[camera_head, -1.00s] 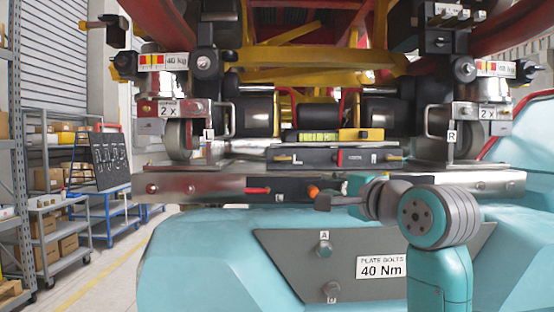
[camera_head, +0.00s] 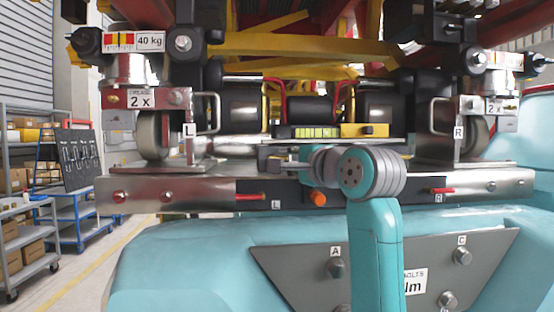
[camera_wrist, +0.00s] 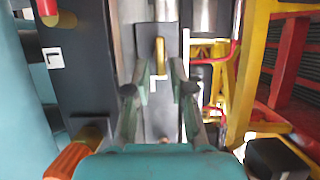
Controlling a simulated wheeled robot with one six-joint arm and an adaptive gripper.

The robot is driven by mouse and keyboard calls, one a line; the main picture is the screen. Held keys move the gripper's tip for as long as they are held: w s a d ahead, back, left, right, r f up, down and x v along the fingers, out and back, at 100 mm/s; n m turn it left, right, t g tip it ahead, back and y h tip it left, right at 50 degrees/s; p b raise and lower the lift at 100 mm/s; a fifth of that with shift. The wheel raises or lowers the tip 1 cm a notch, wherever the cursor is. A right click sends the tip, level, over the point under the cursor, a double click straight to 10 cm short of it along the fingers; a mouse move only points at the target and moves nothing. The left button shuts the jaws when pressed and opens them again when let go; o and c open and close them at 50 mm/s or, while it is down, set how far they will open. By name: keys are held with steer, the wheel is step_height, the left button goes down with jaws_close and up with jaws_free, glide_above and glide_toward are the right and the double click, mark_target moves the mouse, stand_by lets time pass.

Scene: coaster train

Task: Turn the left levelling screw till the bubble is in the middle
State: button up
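The left levelling screw (camera_wrist: 160,56) is a brass pin on a dark block, seen in the wrist view between my fingertips. My gripper (camera_wrist: 160,72) is open, with one finger on each side of the screw; I cannot tell whether either touches it. In the head view my gripper (camera_head: 291,160) points left at the left end of the dark levelling block (camera_head: 270,153) and hides most of it. The spirit level (camera_head: 356,131) lies above, with a yellow-green vial (camera_head: 305,132) at its left. The bubble is too small to place.
A steel beam (camera_head: 150,190) with red pins (camera_head: 250,197) runs below. An orange knob (camera_head: 318,198) sticks out under my gripper, also near in the wrist view (camera_wrist: 70,160). Handled brackets marked L (camera_head: 189,130) and R (camera_head: 458,132) flank the level.

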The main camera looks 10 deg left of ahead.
mark_target(278, 155)
steer(key=shift+x, duration=2.45)
jaws_close()
